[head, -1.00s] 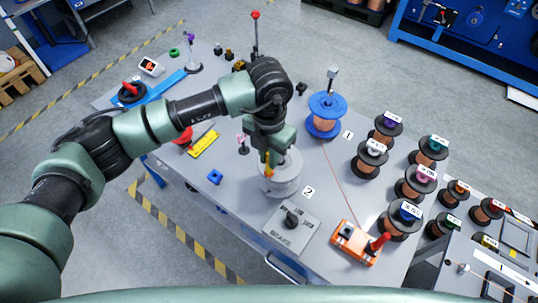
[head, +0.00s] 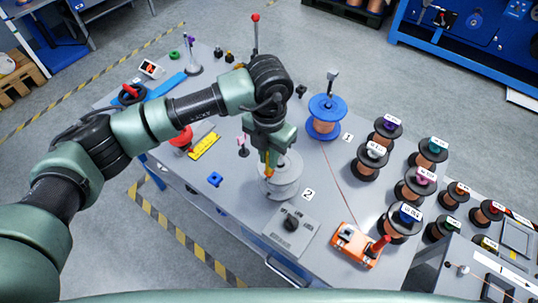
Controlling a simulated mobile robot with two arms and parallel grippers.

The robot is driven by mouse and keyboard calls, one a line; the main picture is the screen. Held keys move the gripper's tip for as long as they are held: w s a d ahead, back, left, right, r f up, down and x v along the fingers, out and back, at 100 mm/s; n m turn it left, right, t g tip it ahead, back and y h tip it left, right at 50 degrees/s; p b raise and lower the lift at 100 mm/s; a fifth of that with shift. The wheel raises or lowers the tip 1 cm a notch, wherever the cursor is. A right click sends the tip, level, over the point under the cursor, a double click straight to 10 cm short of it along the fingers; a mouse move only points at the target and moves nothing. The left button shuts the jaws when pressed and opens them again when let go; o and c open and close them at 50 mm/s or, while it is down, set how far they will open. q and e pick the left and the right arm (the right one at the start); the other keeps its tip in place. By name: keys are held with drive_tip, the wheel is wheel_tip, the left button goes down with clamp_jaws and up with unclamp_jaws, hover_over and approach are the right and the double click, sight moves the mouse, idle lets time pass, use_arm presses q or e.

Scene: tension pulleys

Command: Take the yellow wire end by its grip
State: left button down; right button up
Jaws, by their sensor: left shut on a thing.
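My left gripper (head: 268,170) points down over the grey spool (head: 281,187) near label 2. My right gripper is not in view.
A blue-flanged copper spool (head: 326,117) stands behind to the right, with a thin wire running to an orange device (head: 358,244). A grey brake box (head: 291,227) sits in front. Several copper spools stand at the right. A yellow strip (head: 204,146) lies left.

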use_arm(q)
drive_tip(key=shift+r, duration=0.2)
drive_tip(key=shift+r, duration=0.35)
drive_tip(key=shift+r, duration=0.4)
drive_tip(key=shift+r+p, duration=0.35)
drive_tip(key=shift+r, duration=0.15)
idle(0.3)
